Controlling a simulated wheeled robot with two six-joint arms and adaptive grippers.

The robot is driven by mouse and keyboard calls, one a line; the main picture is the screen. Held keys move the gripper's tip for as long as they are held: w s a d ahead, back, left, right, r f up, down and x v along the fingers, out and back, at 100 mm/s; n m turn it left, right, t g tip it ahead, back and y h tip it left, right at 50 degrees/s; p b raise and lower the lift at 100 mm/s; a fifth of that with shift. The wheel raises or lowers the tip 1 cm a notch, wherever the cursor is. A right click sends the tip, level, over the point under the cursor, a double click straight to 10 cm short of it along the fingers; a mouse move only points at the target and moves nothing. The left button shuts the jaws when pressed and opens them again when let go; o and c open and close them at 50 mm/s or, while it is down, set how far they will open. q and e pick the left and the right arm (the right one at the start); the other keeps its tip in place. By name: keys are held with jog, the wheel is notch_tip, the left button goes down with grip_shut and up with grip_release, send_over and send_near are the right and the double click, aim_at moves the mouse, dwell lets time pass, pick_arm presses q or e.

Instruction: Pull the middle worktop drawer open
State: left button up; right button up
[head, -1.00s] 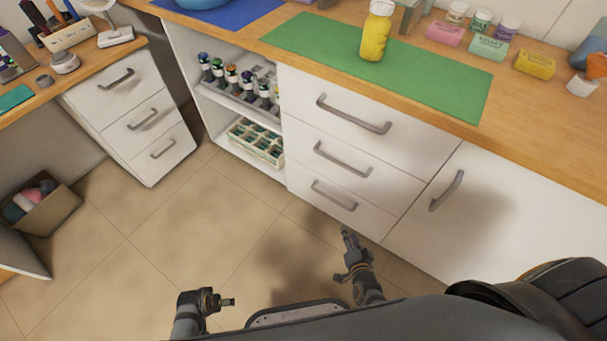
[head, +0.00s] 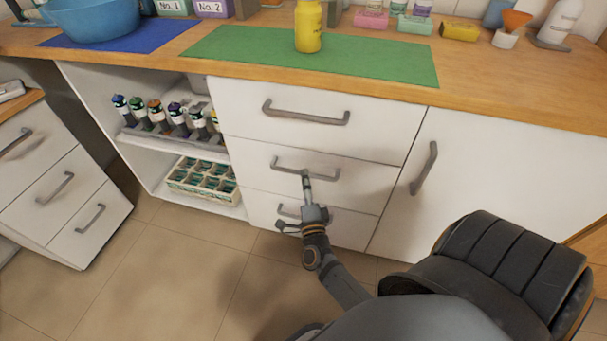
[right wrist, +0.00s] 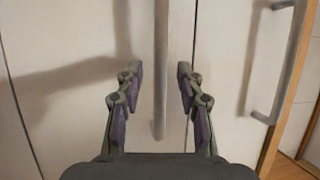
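The worktop unit has a stack of white drawers, and the middle drawer (head: 355,184) is shut flush with those above and below it. Its grey bar handle (head: 328,174) runs level across its front. My right gripper (head: 306,178) is in front of this handle and overlaps its middle in the head view. In the right wrist view the handle (right wrist: 160,90) stands upright between the two spread fingers of the gripper (right wrist: 160,78), with a gap on each side. The gripper is open. My left gripper is out of view.
The top drawer handle (head: 306,113) is above, and the bottom drawer handle (head: 290,211) is partly hidden by my gripper. A cupboard door (head: 480,185) is to the right. Open shelves with bottles (head: 158,112) are to the left. A yellow bottle (head: 308,28) stands on the green mat (head: 385,60).

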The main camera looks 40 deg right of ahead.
jog(key=shift+x, duration=1.45)
grip_shut()
